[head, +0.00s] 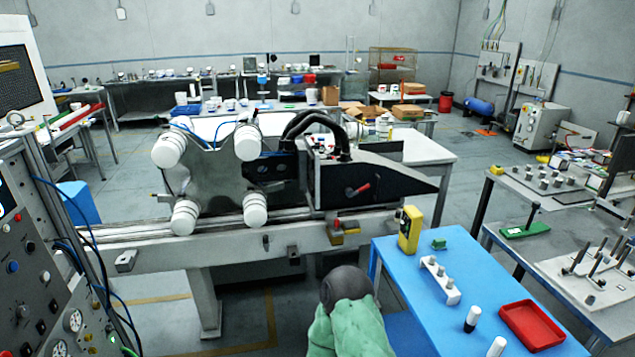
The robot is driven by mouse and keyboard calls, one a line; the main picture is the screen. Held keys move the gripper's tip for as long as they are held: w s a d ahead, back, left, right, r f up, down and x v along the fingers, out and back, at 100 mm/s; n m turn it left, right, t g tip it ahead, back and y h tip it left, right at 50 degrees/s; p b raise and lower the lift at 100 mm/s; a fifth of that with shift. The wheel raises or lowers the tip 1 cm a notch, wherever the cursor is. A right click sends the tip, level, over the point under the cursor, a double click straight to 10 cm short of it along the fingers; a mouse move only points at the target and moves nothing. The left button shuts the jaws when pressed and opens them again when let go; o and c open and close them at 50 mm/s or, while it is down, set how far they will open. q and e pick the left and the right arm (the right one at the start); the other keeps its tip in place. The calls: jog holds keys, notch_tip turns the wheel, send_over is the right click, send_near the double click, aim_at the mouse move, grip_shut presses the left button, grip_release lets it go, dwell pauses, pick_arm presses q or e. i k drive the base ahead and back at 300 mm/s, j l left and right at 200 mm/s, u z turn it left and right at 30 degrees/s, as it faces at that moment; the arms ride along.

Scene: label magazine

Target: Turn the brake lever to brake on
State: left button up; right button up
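A small lever with a red grip (363,187) sits on the dark side panel of the machine (405,186), right of the middle of the head view. I take it for the brake lever. Its red grip points up and to the right from a dark pivot. Any brake on or off marking is too small to read. Neither my left nor my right gripper is in view, and nothing touches the lever.
A metal plate with white rollers (256,210) stands left of the lever. A blue table (425,262) at the front right holds a yellow device (410,229) and a red tray (532,325). A green object with a dark top (347,288) stands in front.

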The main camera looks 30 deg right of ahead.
aim_at(360, 190)
jog(key=z, duration=1.35)
jog(key=i+j+z, duration=0.15)
jog(key=i+j, duration=0.25)
jog(key=i, duration=0.15)
jog(key=i+j+z, duration=0.15)
jog(key=i+j, duration=0.3)
jog(key=i, duration=0.1)
